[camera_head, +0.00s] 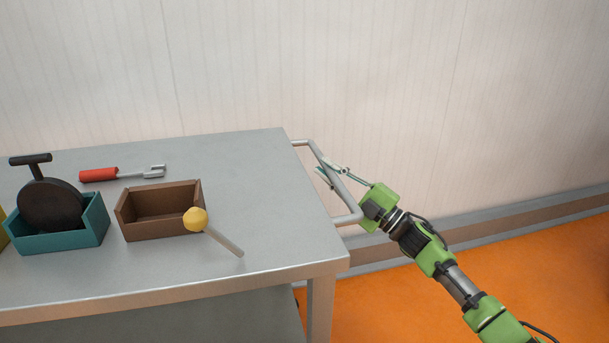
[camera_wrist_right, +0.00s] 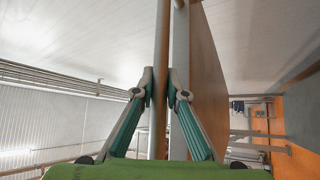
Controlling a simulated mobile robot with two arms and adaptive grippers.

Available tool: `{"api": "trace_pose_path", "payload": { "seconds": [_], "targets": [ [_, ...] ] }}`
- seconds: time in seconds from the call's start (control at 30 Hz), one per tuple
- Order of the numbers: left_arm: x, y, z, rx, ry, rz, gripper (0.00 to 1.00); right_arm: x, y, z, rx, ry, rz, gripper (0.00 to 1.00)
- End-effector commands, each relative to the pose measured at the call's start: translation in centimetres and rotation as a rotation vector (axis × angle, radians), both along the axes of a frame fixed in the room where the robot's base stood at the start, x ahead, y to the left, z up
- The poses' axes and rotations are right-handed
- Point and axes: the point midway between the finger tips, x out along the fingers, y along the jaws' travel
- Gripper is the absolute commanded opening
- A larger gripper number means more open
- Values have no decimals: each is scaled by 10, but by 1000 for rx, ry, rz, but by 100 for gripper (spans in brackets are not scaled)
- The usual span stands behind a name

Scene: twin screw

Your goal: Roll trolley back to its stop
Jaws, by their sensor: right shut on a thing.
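The grey metal trolley (camera_head: 262,175) stands against the pale wall, with a tubular handle (camera_head: 345,193) on its right end. My right gripper (camera_head: 330,174) is at the handle bar and shut on it. In the right wrist view the handle bar (camera_wrist_right: 160,80) runs upright between the two green fingers of my right gripper (camera_wrist_right: 160,92). The trolley's wheels are out of view, and I see no stop. My left gripper is not in view.
On the trolley top are a teal bin (camera_head: 75,238) holding a dark round tool, a brown bin (camera_head: 158,210), a red-handled fork tool (camera_head: 98,174) and a yellow-headed stick (camera_head: 195,219). Orange floor (camera_head: 480,270) is clear to the right. A grey skirting (camera_head: 500,216) runs along the wall.

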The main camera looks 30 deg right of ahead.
Motion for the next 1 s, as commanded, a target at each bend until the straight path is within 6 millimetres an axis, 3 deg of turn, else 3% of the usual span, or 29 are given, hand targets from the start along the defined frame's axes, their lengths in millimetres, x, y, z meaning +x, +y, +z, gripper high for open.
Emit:
{"api": "trace_pose_path", "payload": {
  "seconds": [0.03, 0.1, 0.4, 0.63, 1.0],
  "targets": [
    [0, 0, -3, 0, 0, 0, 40, -2, -16, -2, -1, 5, -14, 0],
    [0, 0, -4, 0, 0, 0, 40, -5, -28, -2, 1, 5, -14, 0],
    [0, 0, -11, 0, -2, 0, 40, -18, -70, -1, 1, 3, -9, 0],
    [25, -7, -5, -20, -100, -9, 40, -24, -88, 0, 0, 2, -5, 0],
    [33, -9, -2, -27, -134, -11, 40, -26, -96, 1, 1, 1, -5, 0]
  ]
}}
